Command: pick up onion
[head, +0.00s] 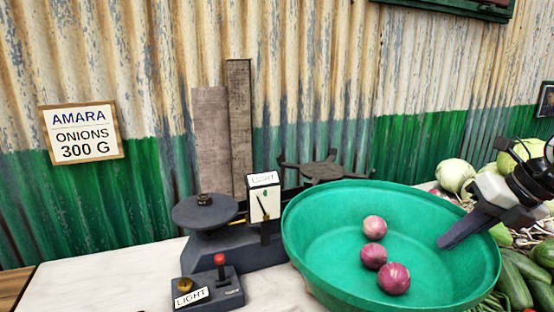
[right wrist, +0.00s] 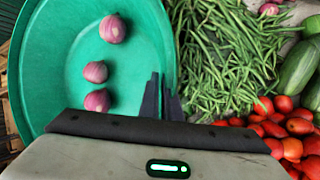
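Three purple-red onions lie apart from my gripper inside a wide green basin (head: 310,262). In the head view the upper onion (head: 374,226), middle onion (head: 374,256) and lower onion (head: 393,279) form a rough line, the lower two close together. They also show in the right wrist view (right wrist: 113,29), (right wrist: 96,72), (right wrist: 98,100). My right gripper (head: 442,243) is over the right side of the basin, right of the onions. In the right wrist view its fingers (right wrist: 161,88) are close together with nothing seen between them. My left gripper is not in view.
A dark balance scale (head: 235,248) with a LIGHT dial (head: 264,196) stands behind and left of the basin. A control box (head: 212,292) with a red knob sits in front. Green beans (right wrist: 225,65) and tomatoes (right wrist: 285,125) lie right of the basin. The white tabletop (head: 100,280) is clear at left.

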